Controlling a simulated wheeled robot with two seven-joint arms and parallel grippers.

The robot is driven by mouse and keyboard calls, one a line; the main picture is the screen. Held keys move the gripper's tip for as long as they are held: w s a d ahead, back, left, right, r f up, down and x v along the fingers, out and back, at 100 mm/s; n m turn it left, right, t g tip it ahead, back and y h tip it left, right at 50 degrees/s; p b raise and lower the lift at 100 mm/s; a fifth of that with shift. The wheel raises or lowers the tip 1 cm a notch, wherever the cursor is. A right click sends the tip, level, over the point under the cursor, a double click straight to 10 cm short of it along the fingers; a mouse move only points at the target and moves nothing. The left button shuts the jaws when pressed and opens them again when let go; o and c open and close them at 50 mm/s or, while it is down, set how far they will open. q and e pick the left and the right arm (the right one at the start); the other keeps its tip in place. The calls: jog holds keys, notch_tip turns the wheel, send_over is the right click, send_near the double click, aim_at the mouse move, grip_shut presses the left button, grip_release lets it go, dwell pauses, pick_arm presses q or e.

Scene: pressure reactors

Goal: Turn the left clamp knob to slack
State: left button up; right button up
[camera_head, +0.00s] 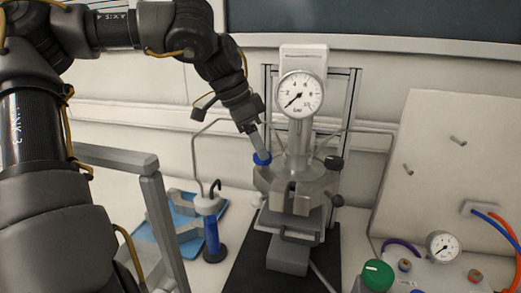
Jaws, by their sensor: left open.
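The pressure reactor (297,190) stands upright at centre right, with a round white dial gauge (300,93) on top. My left gripper (260,145) reaches down from the upper left to the left side of the reactor head. It is open, with its fingers close to a blue ring-like part (262,159) there. I cannot tell whether they touch it. The left clamp knob cannot be made out clearly; the gripper covers much of that side. Two dark knobs, an upper one (335,162) and a lower one (337,200), show on the reactor's right side. My right gripper is out of view.
A white panel (445,150) leans at right, above a small gauge (442,246) and a green knob (377,275).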

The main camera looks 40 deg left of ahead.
pick_arm(q)
jog(key=v, duration=0.8)
jog(key=shift+s, duration=0.15)
jog(key=shift+a+r, duration=0.1)
jog(key=shift+r, duration=0.05)
